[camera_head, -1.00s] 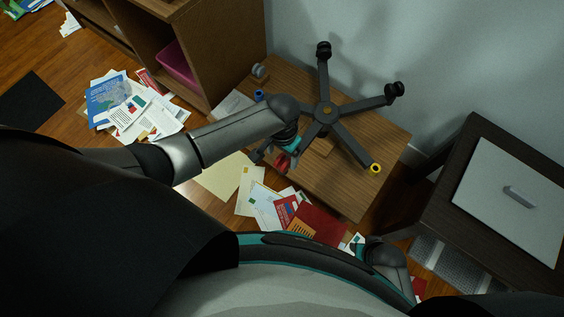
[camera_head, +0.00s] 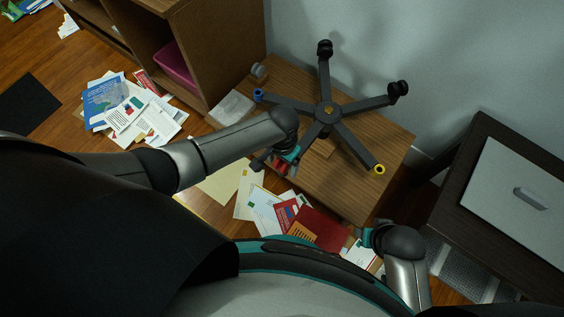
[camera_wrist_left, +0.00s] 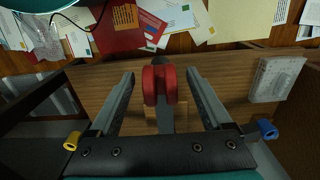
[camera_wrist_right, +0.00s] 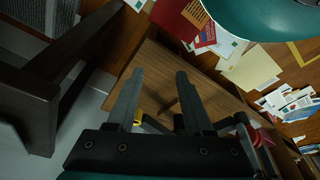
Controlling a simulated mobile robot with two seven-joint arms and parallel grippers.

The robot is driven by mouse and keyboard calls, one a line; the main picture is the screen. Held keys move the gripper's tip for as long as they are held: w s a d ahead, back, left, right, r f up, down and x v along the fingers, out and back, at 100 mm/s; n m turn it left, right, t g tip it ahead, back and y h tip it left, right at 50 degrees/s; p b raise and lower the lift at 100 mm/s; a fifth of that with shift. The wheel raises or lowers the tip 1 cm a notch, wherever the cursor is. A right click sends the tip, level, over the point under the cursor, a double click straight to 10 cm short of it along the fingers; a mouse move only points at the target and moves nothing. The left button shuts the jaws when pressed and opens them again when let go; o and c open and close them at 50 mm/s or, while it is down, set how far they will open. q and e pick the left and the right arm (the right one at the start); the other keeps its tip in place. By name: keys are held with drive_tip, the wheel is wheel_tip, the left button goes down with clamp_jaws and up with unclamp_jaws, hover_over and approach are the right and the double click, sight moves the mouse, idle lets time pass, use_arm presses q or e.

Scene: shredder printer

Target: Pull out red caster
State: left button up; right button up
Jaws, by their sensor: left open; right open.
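The red caster (camera_wrist_left: 159,84) sits on the end of one leg of the dark five-legged chair base (camera_head: 328,112), which lies on a wooden tabletop (camera_head: 366,196). In the left wrist view it stands between the two open fingers of my left gripper (camera_wrist_left: 160,82), with a gap visible on each side. In the head view my left gripper (camera_head: 274,163) is at that leg end and mostly hides the caster. My right gripper (camera_wrist_right: 158,78) is open and empty near the table's front edge; the red caster (camera_wrist_right: 258,137) shows at the right of its view.
Other leg ends carry a yellow socket (camera_head: 379,170), a blue socket (camera_head: 258,95) and black casters (camera_head: 398,89). A loose grey caster (camera_head: 259,70) stands at the table's back left. A dark cabinet (camera_head: 470,165) is at the right. Papers (camera_head: 268,215) litter the floor in front.

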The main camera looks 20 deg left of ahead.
use_arm(q)
clamp_jaws()
idle(1.3)
idle(0.5)
idle(0.6)
drive_tip(key=shift+r+p, duration=0.65)
drive_tip(key=shift+p, duration=0.25)
drive_tip(key=c, duration=0.6)
unclamp_jaws()
drive_tip(key=shift+c, duration=0.2)
clamp_jaws()
